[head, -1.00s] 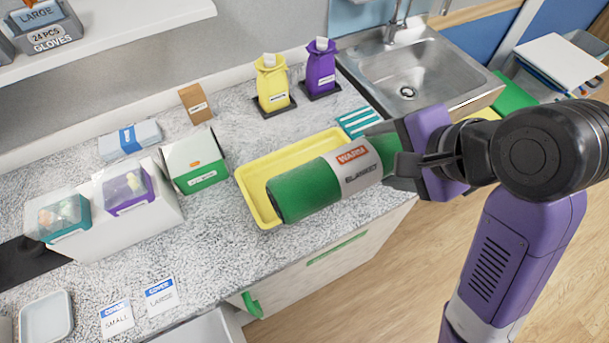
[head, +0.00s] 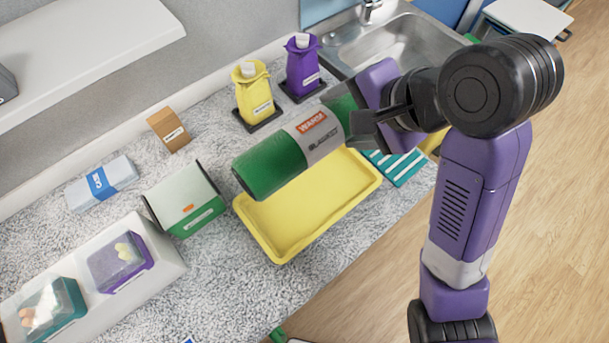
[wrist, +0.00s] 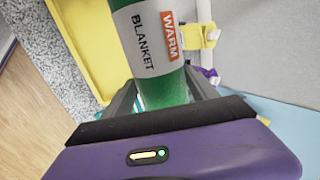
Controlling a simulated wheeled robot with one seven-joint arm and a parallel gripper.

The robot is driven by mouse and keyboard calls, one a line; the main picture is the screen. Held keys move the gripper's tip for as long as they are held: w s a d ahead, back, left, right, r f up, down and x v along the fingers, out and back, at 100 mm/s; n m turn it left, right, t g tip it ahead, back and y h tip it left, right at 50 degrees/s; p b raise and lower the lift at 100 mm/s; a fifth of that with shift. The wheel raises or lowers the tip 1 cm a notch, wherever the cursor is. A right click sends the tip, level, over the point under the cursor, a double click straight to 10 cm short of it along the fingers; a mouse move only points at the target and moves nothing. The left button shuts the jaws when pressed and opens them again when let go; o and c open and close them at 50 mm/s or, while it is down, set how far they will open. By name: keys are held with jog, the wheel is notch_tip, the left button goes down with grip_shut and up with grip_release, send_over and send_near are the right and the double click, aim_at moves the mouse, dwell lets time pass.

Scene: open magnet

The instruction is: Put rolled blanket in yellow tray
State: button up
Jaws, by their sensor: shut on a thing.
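The rolled blanket (head: 272,165) is a green roll with a white and orange "WARM BLANKET" label. My gripper (head: 357,118) is shut on its right end and holds it over the back part of the yellow tray (head: 283,247). The roll looks raised above the tray, and its left end sits over the tray's back left side. The tray is shallow, and its visible floor is empty. In the wrist view the blanket (wrist: 150,45) runs out from between the fingers, with the yellow tray (wrist: 84,55) to its left.
A yellow bottle (head: 253,95) and a purple bottle (head: 301,68) stand behind the blanket. A white and green box (head: 184,199) is left of the tray. A teal-striped packet (head: 400,166) lies right of it. The sink (head: 385,50) is at the back right.

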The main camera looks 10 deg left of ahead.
notch_tip(320, 180, down, 20)
jog(key=shift+r+p, duration=0.15)
jog(key=shift+p, duration=0.2)
jog(key=o, duration=1.7)
jog(key=v, duration=1.2)
jog(key=shift+b, duration=0.3)
